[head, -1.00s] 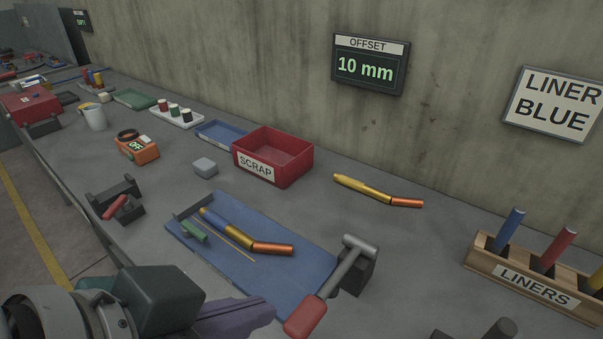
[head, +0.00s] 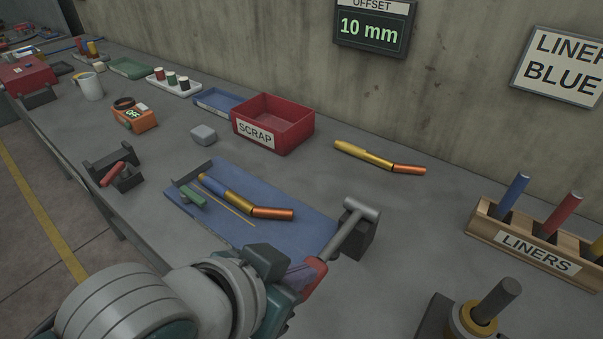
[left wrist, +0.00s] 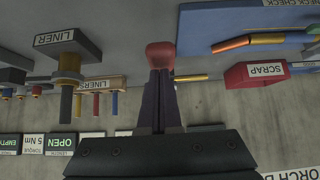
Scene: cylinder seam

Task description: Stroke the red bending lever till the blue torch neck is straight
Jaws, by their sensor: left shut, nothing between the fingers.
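The torch neck (head: 238,202) lies in the blue fixture (head: 300,228), with a blue rear, gold middle and copper tip. Its copper tip bends away from the line of the rest. The bending lever (head: 345,236) slants from a dark block at the fixture's right end down to its red grip (head: 316,268). My left gripper (head: 305,276) is shut and empty, its purple fingers at the red grip. In the left wrist view the fingertips (left wrist: 160,72) point at the red grip (left wrist: 160,54); I cannot tell whether they touch. My right gripper is not in view.
An offset display (head: 372,28) reads 10 mm. A second gold and copper neck (head: 380,158) lies behind the fixture. A red scrap bin (head: 272,124) stands at the back. A liner rack (head: 530,240) and a dark post (head: 494,305) stand at the right.

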